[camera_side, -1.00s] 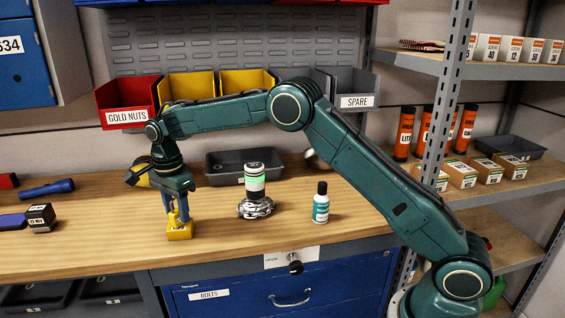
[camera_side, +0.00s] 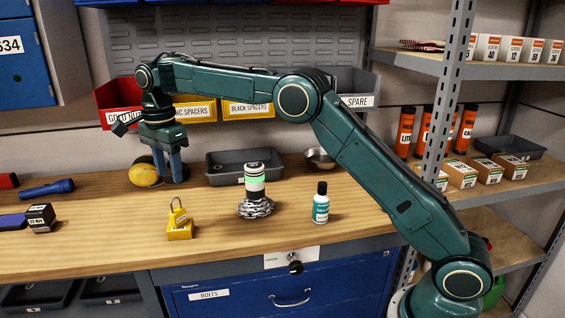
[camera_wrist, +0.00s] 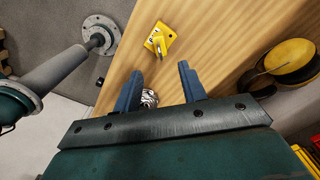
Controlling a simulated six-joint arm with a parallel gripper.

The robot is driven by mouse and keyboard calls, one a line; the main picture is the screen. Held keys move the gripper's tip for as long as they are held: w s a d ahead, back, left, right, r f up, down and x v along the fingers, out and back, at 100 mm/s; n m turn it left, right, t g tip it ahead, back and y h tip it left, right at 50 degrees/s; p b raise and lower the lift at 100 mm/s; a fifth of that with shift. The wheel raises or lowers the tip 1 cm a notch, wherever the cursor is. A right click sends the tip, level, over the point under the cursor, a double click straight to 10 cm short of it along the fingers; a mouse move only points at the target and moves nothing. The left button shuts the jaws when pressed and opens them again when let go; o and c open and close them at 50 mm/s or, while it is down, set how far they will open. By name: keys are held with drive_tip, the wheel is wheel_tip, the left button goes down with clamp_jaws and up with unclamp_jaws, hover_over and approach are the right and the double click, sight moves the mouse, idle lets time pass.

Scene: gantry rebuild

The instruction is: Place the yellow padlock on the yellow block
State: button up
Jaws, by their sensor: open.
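The yellow padlock (camera_side: 177,214) stands upright on the yellow block (camera_side: 180,232) near the front of the bench, its shackle upward. In the wrist view the padlock (camera_wrist: 157,44) also shows on the yellow block (camera_wrist: 161,38), beyond the fingertips. My gripper (camera_side: 172,181) is open and empty, behind and above the padlock and apart from it, near a yellow round object.
A grey tray (camera_side: 228,176) and metal bowl (camera_side: 319,158) are behind. A small dark box (camera_side: 41,217) is left.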

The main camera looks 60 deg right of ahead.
idle(0.5)
drive_tip(key=s+d+r+n+t, duration=0.1)
drive_tip(key=s+d+r+n, duration=0.2)
drive_tip(key=s, duration=0.4)
drive_tip(key=s+d+r+n+t, duration=0.1)
drive_tip(key=s+r+n, duration=0.2)
drive_tip(key=s+r, duration=0.25)
drive_tip(key=s+d+r+n+t, duration=0.1)
drive_tip(key=s+d+r+n, duration=0.15)
drive_tip(key=s, duration=0.45)
drive_tip(key=s+d+f+n+t, duration=0.1)
drive_tip(key=s+f+n, duration=0.2)
drive_tip(key=s, duration=0.7)
drive_tip(key=s+f+n+t, duration=0.1)
drive_tip(key=s+f+n, duration=0.3)
drive_tip(key=s, duration=0.7)
drive_tip(key=shift+s+d+f+n+t, duration=0.25)
drive_tip(key=shift+s+d+n+t, duration=0.1)
drive_tip(key=shift+n, duration=0.9)
